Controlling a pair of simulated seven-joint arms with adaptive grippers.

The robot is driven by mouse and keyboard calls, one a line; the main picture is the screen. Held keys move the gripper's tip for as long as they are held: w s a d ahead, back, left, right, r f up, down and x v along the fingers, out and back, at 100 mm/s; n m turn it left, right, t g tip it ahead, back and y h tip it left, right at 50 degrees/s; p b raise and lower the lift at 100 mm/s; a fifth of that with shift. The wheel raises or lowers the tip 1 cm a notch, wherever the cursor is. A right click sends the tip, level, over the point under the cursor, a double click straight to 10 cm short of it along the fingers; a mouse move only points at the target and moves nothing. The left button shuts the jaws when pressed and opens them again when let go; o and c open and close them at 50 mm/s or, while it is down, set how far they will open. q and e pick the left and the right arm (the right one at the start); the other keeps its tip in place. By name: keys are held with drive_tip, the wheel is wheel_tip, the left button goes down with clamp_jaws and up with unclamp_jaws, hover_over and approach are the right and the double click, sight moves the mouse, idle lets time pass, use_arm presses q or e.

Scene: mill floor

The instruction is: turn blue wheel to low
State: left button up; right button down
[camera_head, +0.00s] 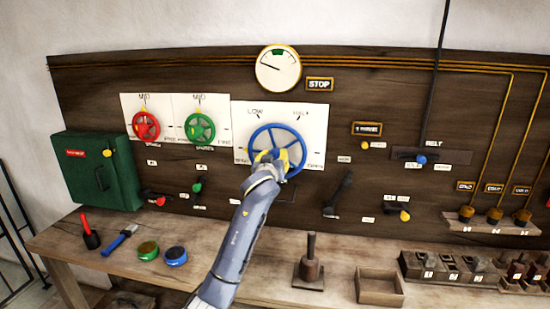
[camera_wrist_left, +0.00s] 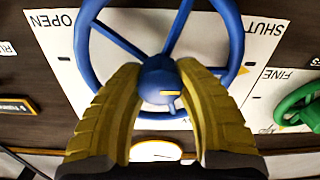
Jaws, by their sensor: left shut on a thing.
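The blue wheel (camera_head: 278,128) is mounted on a white panel (camera_head: 240,122) at the middle of the board. In the head view the panel reads LOW at its upper left, with another label at its upper right. My left gripper (camera_head: 271,157) reaches the wheel's centre from below and hides part of its hub and lower spokes. In the left wrist view its two yellow fingers (camera_wrist_left: 164,95) are shut on the hub of the blue wheel (camera_wrist_left: 88,60), one on each side. Corner labels there read OPEN and SHUT. My right gripper is out of view.
A red wheel (camera_head: 146,127) and a green wheel (camera_head: 200,128) sit left of the blue one. A black lever (camera_head: 339,194) is at its lower right. A round gauge (camera_head: 278,68) hangs above. The bench below holds tools, tins and an open wooden box (camera_head: 380,297).

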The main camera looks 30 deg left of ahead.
use_arm(q)
drive_tip(key=m, duration=0.5)
drive_tip(key=shift+m, duration=0.3)
drive_tip(key=shift+c, duration=0.2)
drive_tip(key=m, duration=0.5)
drive_tip(key=shift+m, duration=0.7)
drive_tip(key=o, duration=1.3)
drive_tip(key=v, duration=1.2)
drive_tip(key=shift+f, duration=0.1)
